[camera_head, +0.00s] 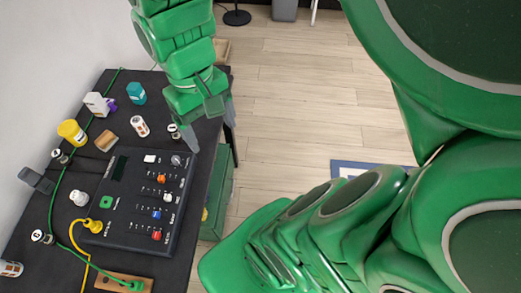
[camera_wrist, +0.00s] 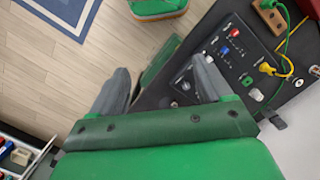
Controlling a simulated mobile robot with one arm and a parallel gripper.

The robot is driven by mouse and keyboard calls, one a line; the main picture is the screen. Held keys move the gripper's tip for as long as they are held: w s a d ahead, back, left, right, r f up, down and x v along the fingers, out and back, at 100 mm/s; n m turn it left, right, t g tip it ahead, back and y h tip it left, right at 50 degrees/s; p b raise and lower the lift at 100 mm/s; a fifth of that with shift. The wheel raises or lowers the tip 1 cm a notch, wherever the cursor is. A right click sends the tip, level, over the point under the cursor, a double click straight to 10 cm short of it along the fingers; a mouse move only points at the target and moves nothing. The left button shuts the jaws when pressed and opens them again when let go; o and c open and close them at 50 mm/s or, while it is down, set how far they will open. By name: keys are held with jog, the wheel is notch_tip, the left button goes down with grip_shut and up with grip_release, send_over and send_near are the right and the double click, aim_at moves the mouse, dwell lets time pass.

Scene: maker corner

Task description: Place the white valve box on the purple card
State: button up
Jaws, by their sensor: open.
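A white box (camera_head: 96,104), likely the white valve box, stands at the far left of the black table in the head view. A small purple thing (camera_head: 111,105) shows at its right side; whether it is the purple card I cannot tell. My gripper (camera_head: 209,128) is over the table's right edge, to the right of the white box and apart from it. Its grey fingers are spread with nothing between them, as the wrist view also shows (camera_wrist: 160,78). Neither the white box nor the purple thing shows in the wrist view.
A black control panel (camera_head: 120,205) with knobs and yellow and green cables fills the table's middle. A teal box (camera_head: 136,93), a yellow-lidded jar (camera_head: 71,132), a brown block (camera_head: 106,141) and several small containers stand near the white box. A green cabinet (camera_head: 217,195) stands beside the table.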

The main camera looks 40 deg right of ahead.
jog(key=s+f, duration=0.1)
jog(key=s, duration=0.5)
jog(key=shift+d+f+m, duration=0.3)
jog(key=shift+d+f, duration=0.05)
jog(key=shift+f, duration=0.05)
